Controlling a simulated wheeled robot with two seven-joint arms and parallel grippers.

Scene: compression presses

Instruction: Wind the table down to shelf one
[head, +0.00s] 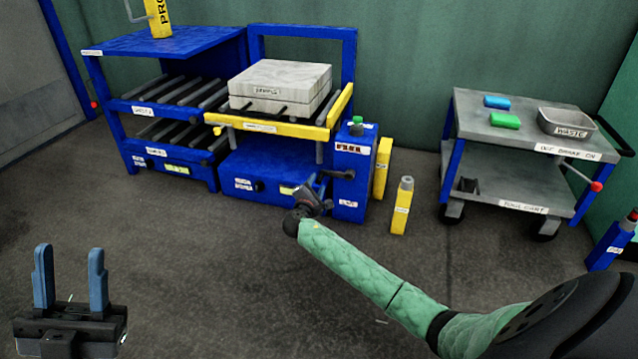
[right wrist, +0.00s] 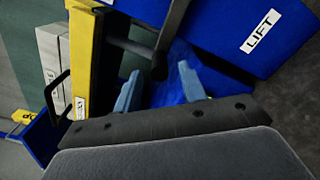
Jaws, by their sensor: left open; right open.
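The yellow-edged lift table (head: 265,126) stands on the blue press frame and carries a pale grey block (head: 280,78). Its left end is beside the upper roller shelf (head: 170,97) of the blue rack, roughly at that height. The lower roller shelf (head: 180,137) is below. Shelf labels are too blurred to read surely. My right gripper (head: 320,188) is open at the front of the blue lift housing. In the right wrist view a dark crank arm with a knob (right wrist: 158,70) shows between or just beyond its fingers (right wrist: 160,88), near the LIFT label (right wrist: 262,32). My left gripper (head: 68,275) is open and empty, low at the left.
A blue control post (head: 354,175) with a green button stands right of the press. A grey tool cart (head: 520,130) with a waste tray is at the right. The floor in front is clear.

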